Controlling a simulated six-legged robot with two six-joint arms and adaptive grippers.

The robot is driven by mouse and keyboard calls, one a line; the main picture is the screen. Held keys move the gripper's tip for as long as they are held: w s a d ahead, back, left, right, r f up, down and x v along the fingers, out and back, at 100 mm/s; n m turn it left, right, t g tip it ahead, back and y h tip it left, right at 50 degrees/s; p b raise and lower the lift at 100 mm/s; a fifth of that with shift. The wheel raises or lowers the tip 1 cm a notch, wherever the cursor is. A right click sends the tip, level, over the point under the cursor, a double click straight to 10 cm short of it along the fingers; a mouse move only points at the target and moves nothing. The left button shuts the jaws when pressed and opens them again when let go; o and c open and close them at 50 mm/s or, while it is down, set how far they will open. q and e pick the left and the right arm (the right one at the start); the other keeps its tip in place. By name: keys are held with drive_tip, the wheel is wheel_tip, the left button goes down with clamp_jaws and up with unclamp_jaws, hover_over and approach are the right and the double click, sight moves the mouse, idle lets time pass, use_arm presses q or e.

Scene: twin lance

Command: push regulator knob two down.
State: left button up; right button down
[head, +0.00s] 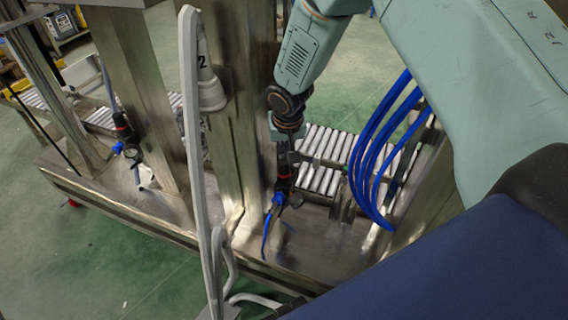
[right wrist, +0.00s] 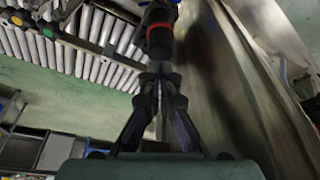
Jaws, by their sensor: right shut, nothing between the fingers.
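My right gripper (head: 284,158) points down, just above a black regulator with a red ring (head: 283,184) and blue fittings on the steel frame. In the right wrist view, the fingers of the right gripper (right wrist: 160,78) are closed together with nothing between them. Their tips are at the near end of the black regulator knob (right wrist: 160,38) with its red ring; I cannot tell whether they touch it. A second, similar regulator (head: 122,128) stands at the left between steel posts. A "2" is printed on a pale grey fitting (head: 208,85). My left gripper is not in view.
A steel post (head: 238,110) stands close left of the right gripper. Blue hoses (head: 370,165) hang to its right. A roller conveyor (head: 325,150) runs behind. A pale grey upright (head: 192,130) stands in front. The green floor (head: 100,260) is clear at lower left.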

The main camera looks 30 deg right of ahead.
drive_tip(key=shift+f+b, duration=0.95)
drive_tip(key=shift+f, duration=0.1)
idle(0.5)
drive_tip(key=shift+r+p, duration=2.45)
drive_tip(key=shift+r, duration=0.65)
drive_tip(key=shift+f, duration=0.1)
drive_tip(key=s+a+f+n+g+y, duration=0.1)
drive_tip(key=s+a+f, duration=0.2)
drive_tip(key=s+f, duration=0.5)
drive_tip(key=s+a+f+n+g+y, duration=0.15)
drive_tip(key=s+f, duration=0.25)
drive_tip(key=s, duration=0.8)
drive_tip(key=s+h, duration=0.1)
drive_tip(key=s, duration=1.7)
drive_tip(key=shift+f+n+g, duration=0.35)
